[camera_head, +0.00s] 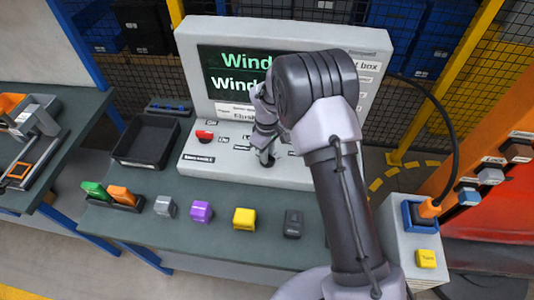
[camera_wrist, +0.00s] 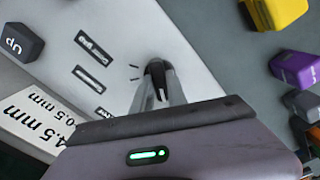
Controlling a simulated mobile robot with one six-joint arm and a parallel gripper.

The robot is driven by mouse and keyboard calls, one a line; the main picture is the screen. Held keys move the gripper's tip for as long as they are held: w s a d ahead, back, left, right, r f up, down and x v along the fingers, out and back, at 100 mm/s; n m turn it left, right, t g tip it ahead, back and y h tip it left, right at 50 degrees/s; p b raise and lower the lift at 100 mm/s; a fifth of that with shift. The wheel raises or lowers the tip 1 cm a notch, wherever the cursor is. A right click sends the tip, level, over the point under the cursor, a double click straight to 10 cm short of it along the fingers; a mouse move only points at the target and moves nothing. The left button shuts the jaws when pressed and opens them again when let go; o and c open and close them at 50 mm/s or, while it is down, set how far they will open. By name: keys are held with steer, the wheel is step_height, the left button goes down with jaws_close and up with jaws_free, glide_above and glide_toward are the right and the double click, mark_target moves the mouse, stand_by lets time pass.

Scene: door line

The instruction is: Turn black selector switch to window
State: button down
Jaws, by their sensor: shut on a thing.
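The black selector switch (camera_wrist: 156,68) sits on the sloped light-grey panel of the console (camera_head: 228,165). My gripper (camera_head: 266,157) is shut on the switch knob. In the wrist view my gripper (camera_wrist: 156,85) has its fingertips on either side of the knob, and short tick marks lie beside it. The labels at these marks cannot be read.
A red switch (camera_head: 205,135) is on the panel's left. A black tray (camera_head: 147,140) stands left of the console. Grey, purple, yellow (camera_head: 244,218) and black blocks line the table front. A box with an orange plug (camera_head: 428,209) stands at right.

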steer(key=c, duration=1.3)
jaws_free()
step_height(320, 180, up, 18)
steer(key=p, duration=0.3)
steer(key=shift+f+p, duration=0.25)
steer(key=shift+p, duration=0.05)
